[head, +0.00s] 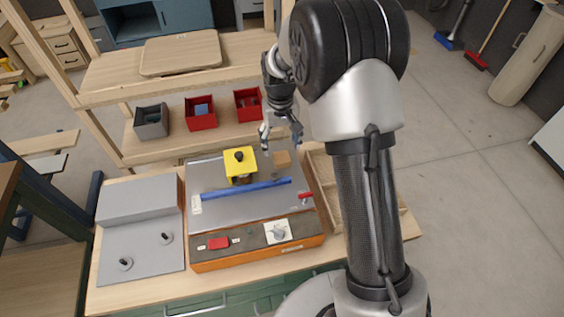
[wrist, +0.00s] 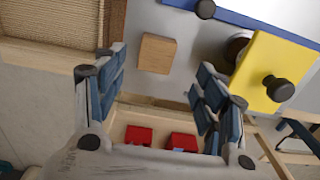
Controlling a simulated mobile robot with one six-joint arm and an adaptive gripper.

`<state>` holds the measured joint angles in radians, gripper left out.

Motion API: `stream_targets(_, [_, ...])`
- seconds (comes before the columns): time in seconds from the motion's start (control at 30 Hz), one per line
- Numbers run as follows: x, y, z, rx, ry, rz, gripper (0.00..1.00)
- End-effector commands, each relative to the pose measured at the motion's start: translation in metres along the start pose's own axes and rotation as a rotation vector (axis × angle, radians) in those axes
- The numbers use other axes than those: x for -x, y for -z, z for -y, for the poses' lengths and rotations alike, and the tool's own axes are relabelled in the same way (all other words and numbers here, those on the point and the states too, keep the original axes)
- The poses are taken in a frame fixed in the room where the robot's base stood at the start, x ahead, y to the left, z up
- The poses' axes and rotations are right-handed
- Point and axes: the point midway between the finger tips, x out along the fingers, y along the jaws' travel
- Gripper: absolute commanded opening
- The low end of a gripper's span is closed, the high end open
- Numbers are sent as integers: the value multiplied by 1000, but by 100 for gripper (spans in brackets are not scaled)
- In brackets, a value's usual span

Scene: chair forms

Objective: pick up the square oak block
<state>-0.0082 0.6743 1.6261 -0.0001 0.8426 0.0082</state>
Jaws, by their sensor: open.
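The square oak block (head: 282,159) lies on the grey metal top of the orange-sided machine (head: 214,198). It also shows in the wrist view (wrist: 157,53), lying flat between and beyond my fingertips, with its top face clear. My gripper (head: 281,138) is open and empty, and appears above and close to the block in the head view. In the wrist view my gripper (wrist: 160,77) has its fingers spread to either side, the right one nearer the yellow fixture. The fingers do not appear to touch the block.
A yellow fixture with a black knob (head: 239,158) stands just left of the block. A blue bar (head: 245,188) crosses the machine top in front. A wooden compartment tray (head: 321,180) is at right. Red bins (head: 200,112) sit on the shelf behind.

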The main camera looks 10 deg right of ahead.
Motion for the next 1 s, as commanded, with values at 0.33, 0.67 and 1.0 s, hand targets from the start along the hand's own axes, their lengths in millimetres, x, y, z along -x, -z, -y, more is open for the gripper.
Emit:
stream_targets(0.33, [-26,1,-1,0,0,-1,65])
stream_targets(0.67, [-71,2,-4,0,0,0,65])
stream_targets(1.0, [-70,3,-4,0,0,-2,58])
